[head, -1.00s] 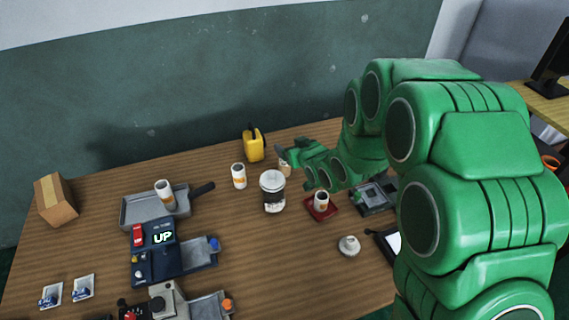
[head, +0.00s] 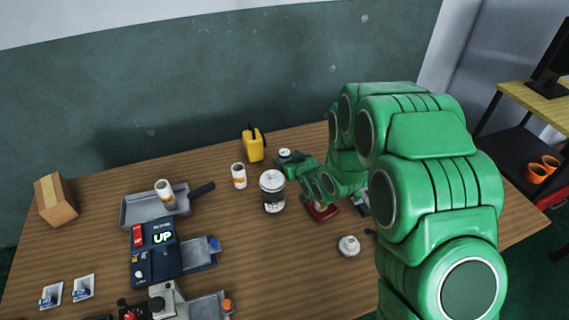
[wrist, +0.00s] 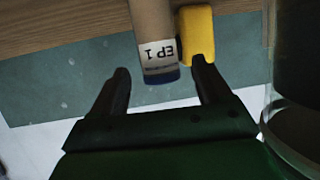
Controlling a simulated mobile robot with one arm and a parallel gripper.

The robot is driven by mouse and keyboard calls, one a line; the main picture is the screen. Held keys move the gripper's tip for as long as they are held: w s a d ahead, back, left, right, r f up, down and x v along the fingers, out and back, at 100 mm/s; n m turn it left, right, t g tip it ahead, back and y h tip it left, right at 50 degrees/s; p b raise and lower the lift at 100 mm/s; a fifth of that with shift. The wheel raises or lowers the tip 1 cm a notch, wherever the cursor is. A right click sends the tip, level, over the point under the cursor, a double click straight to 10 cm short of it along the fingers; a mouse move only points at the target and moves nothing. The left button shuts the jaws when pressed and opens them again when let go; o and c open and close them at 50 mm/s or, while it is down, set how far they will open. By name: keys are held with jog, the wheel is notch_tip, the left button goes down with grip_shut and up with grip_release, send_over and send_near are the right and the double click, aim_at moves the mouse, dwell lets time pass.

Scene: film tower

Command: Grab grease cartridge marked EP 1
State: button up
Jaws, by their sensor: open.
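The cartridge marked EP 1 (wrist: 158,48) shows in the wrist view with its label upside down, a tan body and a blue end band. My gripper (wrist: 161,72) is open, with one finger on each side of the cartridge's near end and visible gaps. In the head view, my gripper (head: 286,166) is at the back of the table, by a white-topped cylinder (head: 284,154) that it partly hides. Similar white and tan cartridges stand at centre (head: 239,176) and on the grey tray at left (head: 165,193); their markings are too small to read.
A yellow container (head: 253,145) stands close to the left of my gripper; it also shows in the wrist view (wrist: 197,36). A lidded white and black tub (head: 272,191) stands in front. A red tray (head: 320,212) is partly hidden by my arm.

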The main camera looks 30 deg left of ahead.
jog(key=x, duration=0.4)
jog(key=shift+f, duration=0.1)
jog(key=shift+w+a+f, duration=0.15)
jog(key=shift+w+a, duration=0.25)
jog(key=shift+a, duration=0.1)
jog(key=shift+c, duration=0.2)
jog(key=c, duration=1.1)
